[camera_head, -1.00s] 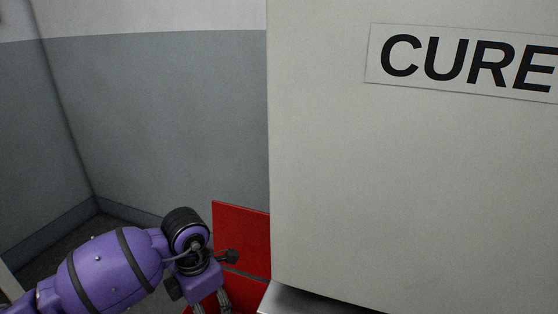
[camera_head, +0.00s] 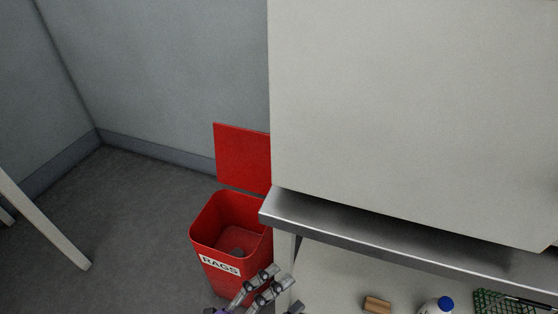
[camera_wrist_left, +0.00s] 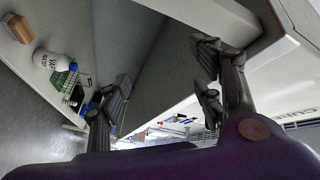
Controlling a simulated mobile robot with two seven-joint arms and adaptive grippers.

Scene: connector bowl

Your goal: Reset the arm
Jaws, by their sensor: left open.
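My left gripper (camera_head: 264,288) shows at the bottom middle of the head view, by the front right of the red bin (camera_head: 208,216). Its grey fingers are apart with nothing between them. The left wrist view shows the same gripper (camera_wrist_left: 163,82) open, with the two fingers wide apart. Most of my left arm is below the head view's frame. My right gripper is in neither view.
The RAGS bin has its red lid (camera_head: 242,158) up and a grey thing inside. A steel shelf edge (camera_head: 400,237) and a big pale cabinet (camera_head: 410,110) stand right.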

